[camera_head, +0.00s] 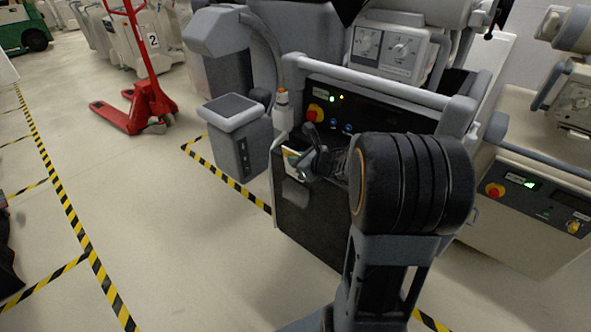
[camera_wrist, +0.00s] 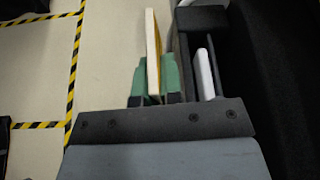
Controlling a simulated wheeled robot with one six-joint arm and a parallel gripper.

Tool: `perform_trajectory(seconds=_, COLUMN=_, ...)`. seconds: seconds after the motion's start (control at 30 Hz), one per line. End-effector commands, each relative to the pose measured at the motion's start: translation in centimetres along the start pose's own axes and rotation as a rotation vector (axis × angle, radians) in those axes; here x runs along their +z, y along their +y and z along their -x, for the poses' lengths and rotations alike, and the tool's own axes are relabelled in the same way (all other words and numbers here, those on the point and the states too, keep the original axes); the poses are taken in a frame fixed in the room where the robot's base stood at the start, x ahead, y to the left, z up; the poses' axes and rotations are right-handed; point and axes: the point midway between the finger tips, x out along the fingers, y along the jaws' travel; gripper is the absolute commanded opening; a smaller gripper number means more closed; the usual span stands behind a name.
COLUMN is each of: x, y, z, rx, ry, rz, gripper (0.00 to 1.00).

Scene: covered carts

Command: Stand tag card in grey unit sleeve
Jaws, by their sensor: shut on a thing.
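The tag card (camera_wrist: 153,45) is a thin slab with a pale edge and a yellow face. It stands upright, edge-on, between the green fingertips of my gripper (camera_wrist: 152,84). In the head view, the card (camera_head: 291,158) shows as a small pale patch in front of the grey unit (camera_head: 322,231), partly hidden by my gripper (camera_head: 302,168). A dark holder, which looks like the sleeve (camera_wrist: 203,18), lies just right of the card in the wrist view, with a pale slab (camera_wrist: 205,74) in it. The card appears beside this holder; whether they touch is unclear.
A cream unit (camera_head: 530,205) stands close on the right. The floor at left is open, with a red pallet jack (camera_head: 140,105) behind.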

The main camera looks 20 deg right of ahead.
Motion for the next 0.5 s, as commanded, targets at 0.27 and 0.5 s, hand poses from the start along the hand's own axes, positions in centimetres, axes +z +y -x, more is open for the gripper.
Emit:
perform_trajectory(seconds=0.27, x=-0.8, y=0.1, z=-0.3, rx=0.001, ry=0.001, rz=0.001, gripper=0.00)
perform_trajectory(seconds=0.5, x=-2.1, y=0.3, z=-0.8, rx=0.002, ry=0.001, rz=0.000, gripper=0.00)
